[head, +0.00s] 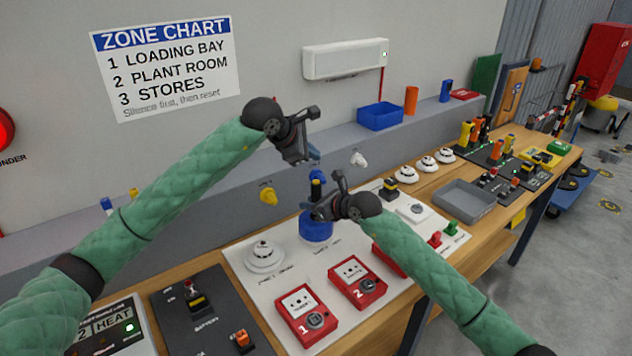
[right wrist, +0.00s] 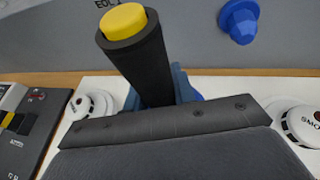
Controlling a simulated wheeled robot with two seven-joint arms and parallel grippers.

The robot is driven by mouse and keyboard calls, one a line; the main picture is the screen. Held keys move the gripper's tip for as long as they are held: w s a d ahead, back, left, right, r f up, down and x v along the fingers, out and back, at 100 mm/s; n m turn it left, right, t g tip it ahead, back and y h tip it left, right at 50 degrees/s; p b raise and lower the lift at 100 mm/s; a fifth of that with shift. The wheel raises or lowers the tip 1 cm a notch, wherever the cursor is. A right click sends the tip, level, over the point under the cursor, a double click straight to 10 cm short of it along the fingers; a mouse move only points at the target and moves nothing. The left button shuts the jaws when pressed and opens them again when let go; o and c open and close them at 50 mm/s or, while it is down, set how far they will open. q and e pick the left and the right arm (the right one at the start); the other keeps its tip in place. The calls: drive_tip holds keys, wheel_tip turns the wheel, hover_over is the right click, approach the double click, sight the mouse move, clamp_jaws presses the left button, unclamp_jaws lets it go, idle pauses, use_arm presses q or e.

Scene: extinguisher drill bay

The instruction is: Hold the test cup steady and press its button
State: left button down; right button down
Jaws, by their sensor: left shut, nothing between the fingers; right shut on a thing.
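The test cup (head: 316,231) is a blue cup on the white panel, with a black upright stem. My right gripper (head: 320,207) is shut on the cup's stem, just above the blue part. In the right wrist view the black stem (right wrist: 141,66) rises from the jaws and carries a yellow button (right wrist: 125,20) on its top. In the head view the button is too small to make out clearly. My left gripper (head: 312,154) is shut and empty, above the stem's top and apart from it. Part of the blue cup is hidden by my right gripper.
The white panel carries a smoke detector (head: 265,255) and red call points (head: 306,314) around the cup. A blue wall knob (right wrist: 239,20) sits behind the stem. A grey tray (head: 466,203) stands on the bench to the right.

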drive_tip(key=c, duration=1.1)
unclamp_jaws()
